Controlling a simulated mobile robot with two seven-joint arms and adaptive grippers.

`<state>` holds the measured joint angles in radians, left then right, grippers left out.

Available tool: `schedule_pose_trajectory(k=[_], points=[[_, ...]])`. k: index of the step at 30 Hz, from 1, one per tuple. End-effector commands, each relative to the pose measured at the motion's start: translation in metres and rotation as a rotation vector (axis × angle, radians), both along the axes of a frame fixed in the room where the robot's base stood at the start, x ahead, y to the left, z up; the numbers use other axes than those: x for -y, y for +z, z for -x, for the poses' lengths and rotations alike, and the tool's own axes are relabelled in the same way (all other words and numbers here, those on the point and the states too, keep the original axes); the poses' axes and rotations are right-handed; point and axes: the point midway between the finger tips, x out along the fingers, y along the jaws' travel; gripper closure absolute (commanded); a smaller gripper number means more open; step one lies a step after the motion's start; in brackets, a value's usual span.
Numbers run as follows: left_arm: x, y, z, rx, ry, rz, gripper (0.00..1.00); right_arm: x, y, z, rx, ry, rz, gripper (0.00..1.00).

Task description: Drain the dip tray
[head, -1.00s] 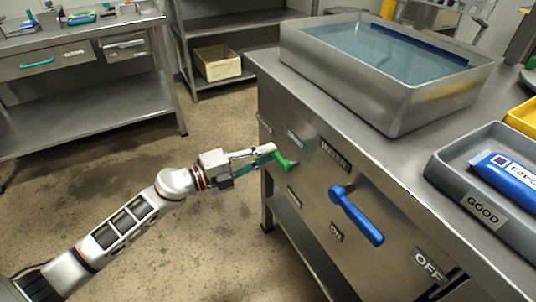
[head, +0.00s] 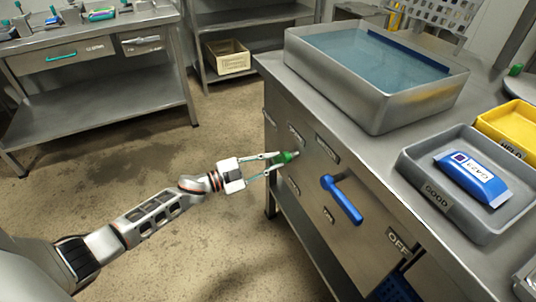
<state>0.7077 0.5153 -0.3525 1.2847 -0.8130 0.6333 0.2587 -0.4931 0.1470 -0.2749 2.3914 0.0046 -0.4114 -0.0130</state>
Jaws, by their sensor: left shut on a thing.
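The dip tray (head: 375,112) is a deep metal basin of bluish liquid on top of the steel counter. Below it, on the counter's front panel, sits a green handle (head: 285,157). My left gripper (head: 278,160) is shut on the green handle, with its fingers around it. A blue lever (head: 343,200) is mounted to the right on the same panel and points down to the right, near an OFF label (head: 398,240). My right gripper is not in view.
A grey GOOD tray (head: 415,172) holding a blue packet (head: 475,178) and a yellow HOLD tray (head: 510,125) stand on the counter at right. A workbench (head: 100,95) and a shelf with a beige crate (head: 228,58) stand behind. The floor at left is clear.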

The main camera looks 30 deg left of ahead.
Motion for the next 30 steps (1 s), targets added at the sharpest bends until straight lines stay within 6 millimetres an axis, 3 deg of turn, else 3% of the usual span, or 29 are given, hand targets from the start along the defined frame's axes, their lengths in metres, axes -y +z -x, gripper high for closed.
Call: schedule_pose_trajectory(k=[1,18,30], points=[[0.002,0.006,0.000,-0.020,-0.001,0.035,1.00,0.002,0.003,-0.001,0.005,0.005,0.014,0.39],[0.022,-0.010,0.016,-0.332,-0.001,0.433,1.00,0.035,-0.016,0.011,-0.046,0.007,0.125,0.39],[0.031,-0.015,0.024,-0.447,-0.002,0.577,1.00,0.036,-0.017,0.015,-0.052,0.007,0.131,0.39]])
